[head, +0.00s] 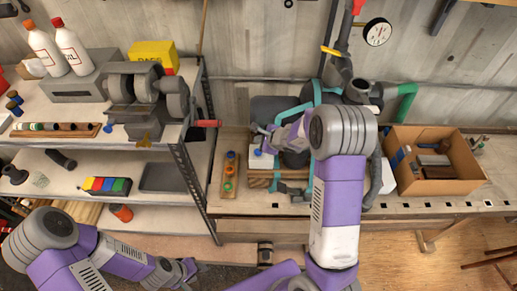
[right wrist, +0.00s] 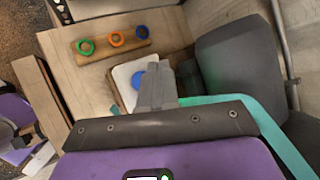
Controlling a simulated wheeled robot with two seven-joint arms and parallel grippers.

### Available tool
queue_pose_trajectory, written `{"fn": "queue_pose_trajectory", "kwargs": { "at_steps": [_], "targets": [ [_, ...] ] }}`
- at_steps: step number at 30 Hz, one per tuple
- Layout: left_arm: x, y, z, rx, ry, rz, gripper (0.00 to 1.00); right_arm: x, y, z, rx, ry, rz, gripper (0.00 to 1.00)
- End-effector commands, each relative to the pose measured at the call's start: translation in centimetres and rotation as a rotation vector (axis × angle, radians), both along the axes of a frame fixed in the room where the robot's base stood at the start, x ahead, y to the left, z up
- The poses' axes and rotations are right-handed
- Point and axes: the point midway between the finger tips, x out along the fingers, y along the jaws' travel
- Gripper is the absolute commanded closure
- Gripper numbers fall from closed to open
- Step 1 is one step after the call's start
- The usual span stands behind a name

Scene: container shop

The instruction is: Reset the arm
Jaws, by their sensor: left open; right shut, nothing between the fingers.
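My right arm rises through the middle of the head view and bends left over the workbench. My right gripper (head: 262,138) is shut and empty. In the right wrist view its closed fingers (right wrist: 155,88) are over the edge of a white block (right wrist: 124,76) with a blue round top piece; I cannot tell if they touch it. The block also shows in the head view (head: 261,161). My left gripper (head: 184,271) is low at the bottom left, in front of the shelf, open, with nothing seen in it.
A wooden strip with coloured rings (head: 229,187) lies left of the block. A black and teal machine (head: 270,108) stands close behind the right gripper. A cardboard box (head: 440,185) stands to the right. A shelf (head: 195,172) with a bench grinder (head: 140,90) stands left.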

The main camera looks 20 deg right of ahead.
Motion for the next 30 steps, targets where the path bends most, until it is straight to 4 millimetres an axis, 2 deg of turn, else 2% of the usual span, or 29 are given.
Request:
{"fn": "queue_pose_trajectory", "kwargs": {
  "at_steps": [1, 6, 23, 26, 29, 30],
  "targets": [
    [0.0, 0.0, 0.6, 0.0, 0.0, 0.0, 0.57, 0.0, 0.0, 0.8, 0.0, -0.001, 0.0, 1.0],
    [0.0, 0.0, 1.3, 0.0, 0.0, 0.0, 0.57, 0.0, 0.0, 1.9, 0.001, -0.001, 0.001, 1.0],
    [0.0, 0.0, 1.2, 0.0, 0.0, 0.0, 0.57, -0.1, 0.1, 1.8, -0.001, 0.003, 0.002, 1.0],
    [0.0, 0.0, 1.2, 0.0, 0.0, 0.0, 0.57, -0.9, 0.6, 0.5, -0.023, 0.038, 0.038, 1.0],
    [0.0, 0.0, 1.2, 0.0, 0.0, 0.0, 0.57, -3.3, 2.0, -2.6, -0.082, 0.128, 0.139, 1.0],
    [0.0, 0.0, 1.2, 0.0, 0.0, 0.0, 0.57, -4.8, 2.7, -4.2, -0.118, 0.175, 0.201, 1.0]
  ]
}}
